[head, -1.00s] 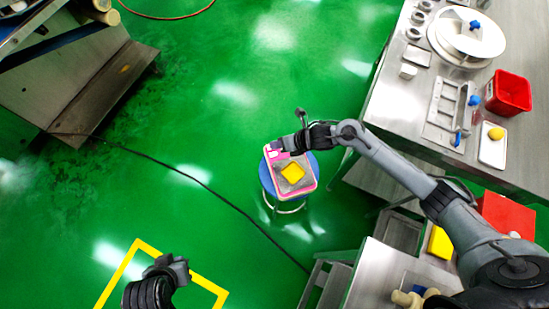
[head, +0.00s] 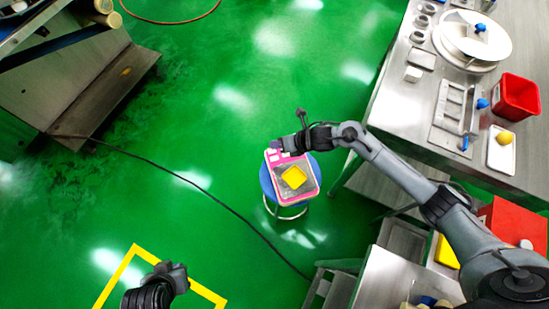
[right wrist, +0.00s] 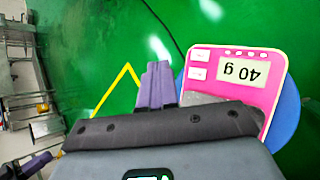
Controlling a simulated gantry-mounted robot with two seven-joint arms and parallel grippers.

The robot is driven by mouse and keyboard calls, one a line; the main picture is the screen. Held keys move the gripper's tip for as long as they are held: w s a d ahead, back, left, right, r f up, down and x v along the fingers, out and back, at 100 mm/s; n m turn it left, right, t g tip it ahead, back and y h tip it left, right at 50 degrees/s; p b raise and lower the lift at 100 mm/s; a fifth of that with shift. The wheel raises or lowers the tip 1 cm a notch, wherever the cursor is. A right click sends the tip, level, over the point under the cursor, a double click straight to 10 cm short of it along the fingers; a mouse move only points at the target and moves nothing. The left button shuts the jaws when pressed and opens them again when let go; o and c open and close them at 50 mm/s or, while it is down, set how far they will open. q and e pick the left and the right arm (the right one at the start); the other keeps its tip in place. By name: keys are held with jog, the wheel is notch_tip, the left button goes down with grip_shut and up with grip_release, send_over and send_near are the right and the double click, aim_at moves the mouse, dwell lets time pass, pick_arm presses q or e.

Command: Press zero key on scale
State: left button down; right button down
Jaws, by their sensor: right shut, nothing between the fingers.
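The pink scale (head: 272,166) sits on a round blue stool, with a yellow block (head: 294,177) on its grey plate. In the right wrist view, the pink scale (right wrist: 262,100) shows a display (right wrist: 244,73) reading "40 g", upside down. Two white keys (right wrist: 199,64) lie beside the display, and a row of small buttons (right wrist: 245,53) runs along the edge. My right gripper (head: 278,146) is shut and empty near the scale's key end; its purple fingertips (right wrist: 158,84) appear beside the scale, apart from the keys. My left gripper (head: 175,276) is far from the scale, its jaws unclear.
The blue stool (head: 313,165) stands on open green floor. A steel table (head: 400,110) at the right carries a red bin (head: 517,96), a white tray and metal parts. A machine (head: 90,90) stands at the upper left. A dark cable crosses the floor.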

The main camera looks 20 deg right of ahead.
jog(key=b, duration=0.5)
send_over(277, 159)
notch_tip(277, 159, down, 6)
jog(key=shift+f, duration=0.2)
jog(key=shift+w+f+b, duration=0.1)
jog(key=shift+f+b, duration=0.25)
jog(key=shift+f, duration=0.3)
dwell(0.8)
jog(key=shift+f, duration=0.2)
jog(key=shift+f+b, duration=0.25)
jog(key=shift+b, duration=0.2)
